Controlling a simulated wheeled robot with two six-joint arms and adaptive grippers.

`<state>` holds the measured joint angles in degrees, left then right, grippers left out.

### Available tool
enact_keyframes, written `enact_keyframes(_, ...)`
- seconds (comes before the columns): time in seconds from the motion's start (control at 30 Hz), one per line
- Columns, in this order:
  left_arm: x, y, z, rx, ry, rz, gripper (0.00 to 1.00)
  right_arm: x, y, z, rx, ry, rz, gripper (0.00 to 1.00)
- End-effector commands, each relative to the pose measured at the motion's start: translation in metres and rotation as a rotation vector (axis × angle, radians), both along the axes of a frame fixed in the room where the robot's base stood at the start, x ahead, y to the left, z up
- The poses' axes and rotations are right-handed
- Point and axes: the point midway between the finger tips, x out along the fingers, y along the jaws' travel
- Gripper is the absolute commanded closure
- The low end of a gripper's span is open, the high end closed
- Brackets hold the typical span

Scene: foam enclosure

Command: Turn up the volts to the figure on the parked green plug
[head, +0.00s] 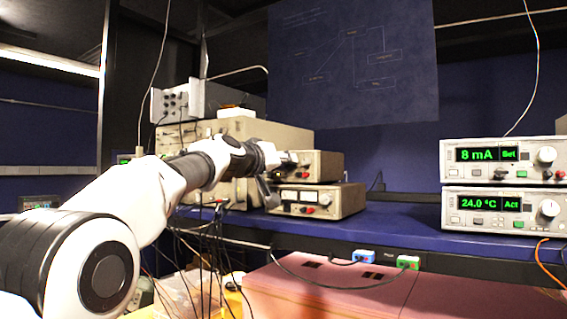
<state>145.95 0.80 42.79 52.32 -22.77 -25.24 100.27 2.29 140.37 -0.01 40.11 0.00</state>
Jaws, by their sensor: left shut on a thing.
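A green plug (408,262) is parked at the front edge of the bench, right of a blue plug (363,256); any figure on it is too small to read. Two brown instruments stand stacked at the centre back, the upper one (328,165) partly behind my left gripper (286,160). The lower one (345,202) shows pale meters and a red terminal. My left gripper is shut at the upper instrument's front, on what seems to be a knob; the gripper hides it. No volts reading is legible. My right gripper is out of view.
Two white instruments at right read "8 mA Set" (480,154) and "24.0 °C Act" (484,203). Black cables (212,240) hang below my left arm. A pink foam block (330,290) fills the lower front. The blue bench top (400,218) is clear between the instruments.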

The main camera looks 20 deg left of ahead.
Motion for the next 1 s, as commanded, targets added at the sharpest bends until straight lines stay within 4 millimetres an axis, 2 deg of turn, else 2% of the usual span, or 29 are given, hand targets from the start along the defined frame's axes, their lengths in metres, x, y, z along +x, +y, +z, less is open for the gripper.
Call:
enact_keyframes(0.2, 0.000, 0.000, 0.000, 0.001, -0.001, 0.000, 1.00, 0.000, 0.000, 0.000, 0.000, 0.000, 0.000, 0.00)
enact_keyframes(0.23, 0.000, 0.000, 0.000, 0.001, -0.001, 0.000, 0.64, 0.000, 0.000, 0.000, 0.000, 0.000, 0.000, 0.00)
enact_keyframes(0.53, 0.000, 0.000, 0.000, 0.001, -0.001, 0.000, 0.64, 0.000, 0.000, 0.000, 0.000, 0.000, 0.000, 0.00)
enact_keyframes(0.67, -0.007, 0.002, 0.001, 0.001, -0.001, -0.001, 0.64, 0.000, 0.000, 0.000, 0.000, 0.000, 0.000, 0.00)
enact_keyframes(0.83, -0.032, 0.010, 0.001, -0.002, 0.001, 0.001, 0.64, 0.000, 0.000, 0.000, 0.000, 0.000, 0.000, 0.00)
enact_keyframes(1.0, -0.074, 0.024, 0.003, -0.003, 0.000, 0.000, 0.64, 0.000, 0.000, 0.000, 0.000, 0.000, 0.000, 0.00)
